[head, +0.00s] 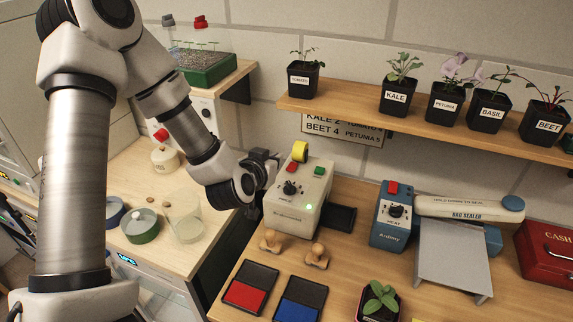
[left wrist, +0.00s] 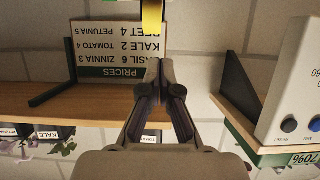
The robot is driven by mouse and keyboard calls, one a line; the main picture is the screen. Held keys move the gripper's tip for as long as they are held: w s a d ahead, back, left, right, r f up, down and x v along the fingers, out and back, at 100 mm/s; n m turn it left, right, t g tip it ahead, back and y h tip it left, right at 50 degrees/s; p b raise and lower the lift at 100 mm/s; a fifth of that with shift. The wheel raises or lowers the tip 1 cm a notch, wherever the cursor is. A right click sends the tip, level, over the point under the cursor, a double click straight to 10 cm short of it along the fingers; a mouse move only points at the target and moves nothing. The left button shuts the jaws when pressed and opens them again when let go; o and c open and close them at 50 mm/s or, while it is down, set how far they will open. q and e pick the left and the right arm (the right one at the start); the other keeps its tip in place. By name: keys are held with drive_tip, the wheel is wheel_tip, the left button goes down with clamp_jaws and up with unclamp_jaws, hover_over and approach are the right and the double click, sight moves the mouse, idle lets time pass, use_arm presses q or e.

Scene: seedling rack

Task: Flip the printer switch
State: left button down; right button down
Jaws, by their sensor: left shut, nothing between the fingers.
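The printer (head: 296,211) is a cream box on the wooden bench in the head view, with a yellow roll (head: 300,151) at its top back. My left gripper (head: 271,160) is shut and empty, just left of the printer's top. In the left wrist view its closed fingers (left wrist: 157,78) point toward part of the yellow roll (left wrist: 152,16). My right gripper is not in view.
A blue sealer control box (head: 391,217) with a red switch stands right of the printer. Two wooden stamps (head: 317,256), red and blue ink pads (head: 299,299) and a seedling lie in front. A shelf (head: 430,133) with potted plants runs behind and above.

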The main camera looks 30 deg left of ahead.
use_arm(q)
drive_tip(key=p, duration=0.3)
hover_over(287, 175)
drive_tip(key=f, duration=0.3)
drive_tip(key=shift+w+a+f, duration=0.15)
drive_tip(key=shift+w+a, duration=0.05)
drive_tip(key=shift+w, duration=0.15)
drive_tip(key=f, duration=0.3)
drive_tip(key=shift+s+f+p, duration=0.25)
drive_tip(key=shift+f+p, duration=0.05)
drive_tip(key=shift+f, duration=0.35)
drive_tip(key=shift+d, duration=0.1)
